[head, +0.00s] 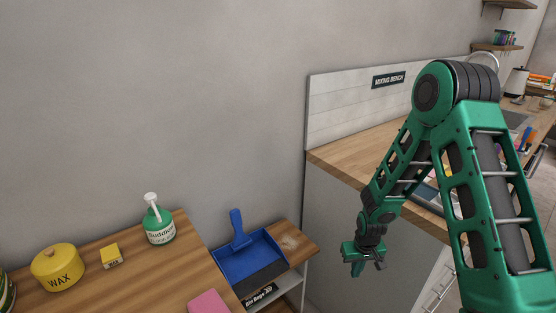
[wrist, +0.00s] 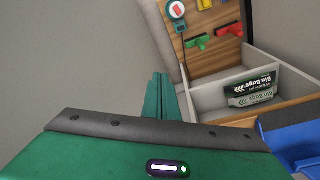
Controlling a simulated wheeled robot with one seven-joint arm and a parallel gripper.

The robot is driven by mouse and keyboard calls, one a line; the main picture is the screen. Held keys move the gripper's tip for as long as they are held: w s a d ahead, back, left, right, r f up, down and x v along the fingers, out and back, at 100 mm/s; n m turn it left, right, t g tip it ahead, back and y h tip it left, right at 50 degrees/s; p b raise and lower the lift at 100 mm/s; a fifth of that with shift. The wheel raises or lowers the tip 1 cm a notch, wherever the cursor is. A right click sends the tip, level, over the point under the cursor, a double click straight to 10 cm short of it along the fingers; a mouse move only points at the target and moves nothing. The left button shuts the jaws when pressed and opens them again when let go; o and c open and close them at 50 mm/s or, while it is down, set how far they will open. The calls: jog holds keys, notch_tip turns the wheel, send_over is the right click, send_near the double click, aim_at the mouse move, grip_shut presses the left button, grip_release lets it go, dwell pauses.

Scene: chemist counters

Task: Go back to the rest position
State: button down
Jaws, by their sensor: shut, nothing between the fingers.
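My gripper (head: 367,266) hangs at the end of my green arm in the head view, in the air in front of the grey side of the mixing bench (head: 340,222). It is to the right of the low wooden counter and apart from everything around it. In the wrist view its green fingers (wrist: 160,98) are together and empty.
A blue dustpan (head: 250,262) lies at the low counter's right end. A green pump bottle (head: 160,228), a yellow wax tin (head: 57,267), a small yellow block (head: 111,256) and a pink item (head: 209,302) are on the counter. Bin bags (wrist: 251,90) stand in a shelf compartment.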

notch_tip(320, 180, up, 13)
jog(key=d, duration=0.1)
jog(key=s+d+r+m+t, duration=0.1)
jog(key=s+r, duration=0.7)
jog(key=r, duration=0.3)
jog(key=s+d+r+t, duration=0.1)
jog(key=s+r+t, duration=0.1)
jog(key=s+r, duration=0.75)
jog(key=s+d+m+g, duration=0.4)
jog(key=s+d+m, duration=0.2)
jog(key=s+d, duration=0.5)
jog(key=s, duration=0.4)
jog(key=shift+s+d+g, duration=0.15)
jog(key=shift+s+g, duration=0.1)
jog(key=shift+g, duration=0.15)
jog(key=shift+w, duration=0.1)
